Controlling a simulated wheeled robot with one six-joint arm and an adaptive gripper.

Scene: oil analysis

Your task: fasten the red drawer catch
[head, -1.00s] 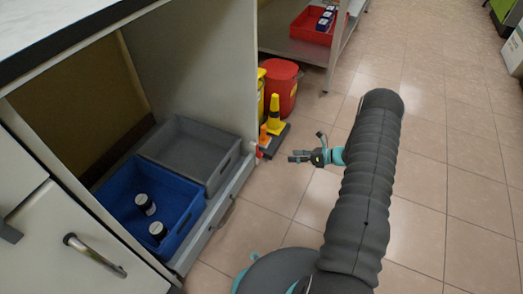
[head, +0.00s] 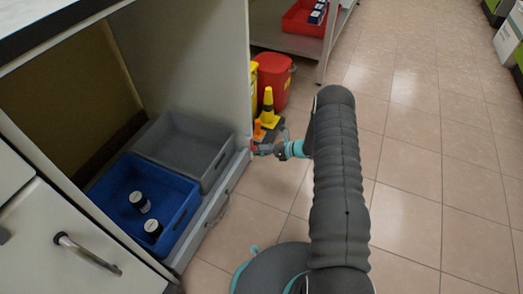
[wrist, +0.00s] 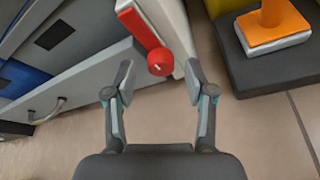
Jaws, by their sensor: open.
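The red drawer catch (wrist: 147,38) shows in the wrist view as a red bar with a round end, mounted on the pale edge of the cabinet beside the drawer front (wrist: 75,82). My gripper (wrist: 159,82) is open, with one finger on each side of the catch's round end; I cannot tell whether either finger touches it. In the head view my gripper (head: 264,149) is at the drawer's far corner and mostly hides the catch. The drawer (head: 211,214) holds a blue bin (head: 181,233) and a grey bin (head: 207,167). Its exact closure is unclear.
The floor (head: 420,150) to the right is clear.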

